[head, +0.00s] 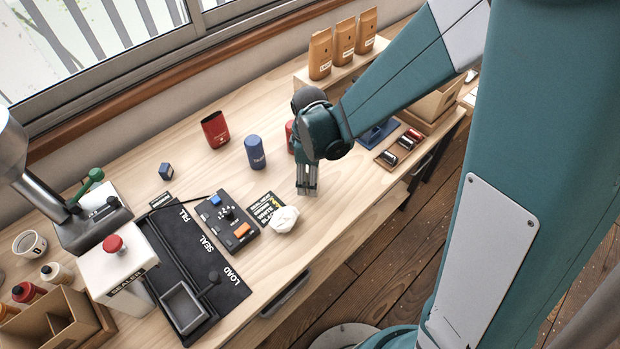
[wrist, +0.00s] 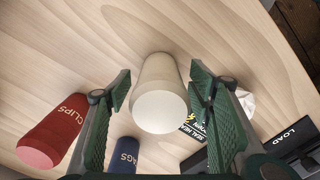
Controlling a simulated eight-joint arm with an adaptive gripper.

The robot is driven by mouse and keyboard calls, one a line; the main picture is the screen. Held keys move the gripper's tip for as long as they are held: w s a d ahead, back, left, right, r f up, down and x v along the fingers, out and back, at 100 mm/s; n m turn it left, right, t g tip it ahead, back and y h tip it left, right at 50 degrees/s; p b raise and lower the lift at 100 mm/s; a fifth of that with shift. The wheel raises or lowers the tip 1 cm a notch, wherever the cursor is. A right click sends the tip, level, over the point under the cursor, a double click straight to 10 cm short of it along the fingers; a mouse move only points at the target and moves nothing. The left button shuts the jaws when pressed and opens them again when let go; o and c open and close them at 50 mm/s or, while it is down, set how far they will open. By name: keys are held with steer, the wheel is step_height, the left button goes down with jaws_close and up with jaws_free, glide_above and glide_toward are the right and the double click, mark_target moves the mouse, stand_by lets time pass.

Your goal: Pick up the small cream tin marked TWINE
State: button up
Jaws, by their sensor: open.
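A small plain cream tin (wrist: 160,100) shows in the wrist view, between the two fingers of my gripper (wrist: 161,84). The fingers are open, one on each side of the tin, with a narrow gap to each. No marking shows on the side of the tin that I see. In the head view my gripper (head: 307,184) points down low over the bench, and I cannot make out the tin there; the gripper and arm cover that spot.
A red tin marked CLIPS (wrist: 58,128) and a blue tin ending in AGS (wrist: 124,156) stand close by. The blue tin (head: 255,152) shows in the head view too. A white crumpled lump (head: 283,219), a dark card (head: 264,208) and a button box (head: 228,222) lie near my gripper.

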steer(key=shift+f, duration=1.3)
steer(key=c, duration=1.1)
steer(key=shift+r, duration=0.2)
steer(key=shift+r+p, duration=0.4)
steer(key=shift+r, duration=4.4)
